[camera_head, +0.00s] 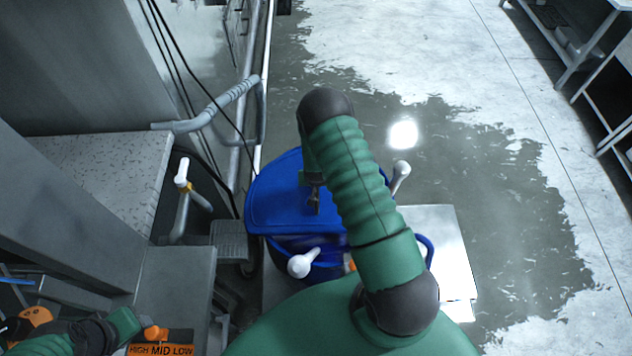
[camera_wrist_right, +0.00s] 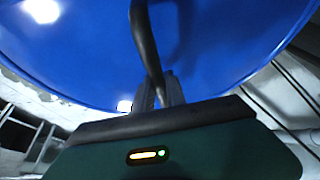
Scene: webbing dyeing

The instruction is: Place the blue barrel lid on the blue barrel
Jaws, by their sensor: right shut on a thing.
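The blue barrel lid (camera_head: 275,205) is a broad, nearly flat disc in the head view, partly hidden by my right arm. My right gripper (camera_head: 314,195) is shut on its dark handle, which also shows between the fingers in the right wrist view (camera_wrist_right: 147,45). The lid's blue face (camera_wrist_right: 230,45) fills the top of that view. The blue barrel (camera_head: 325,268) is below the lid, mostly hidden by the lid and my arm. A dark band shows under the lid's near edge; I cannot tell whether they touch. My left arm shows at the lower left, its gripper not visible.
White-knobbed handles (camera_head: 303,263) stand near the barrel's front and right side (camera_head: 400,175). Grey machinery with a speckled top (camera_head: 95,180) and a railing (camera_head: 215,108) lie left. A pale metal plate (camera_head: 440,240) is right of the barrel. Wet floor (camera_head: 480,190) beyond is open.

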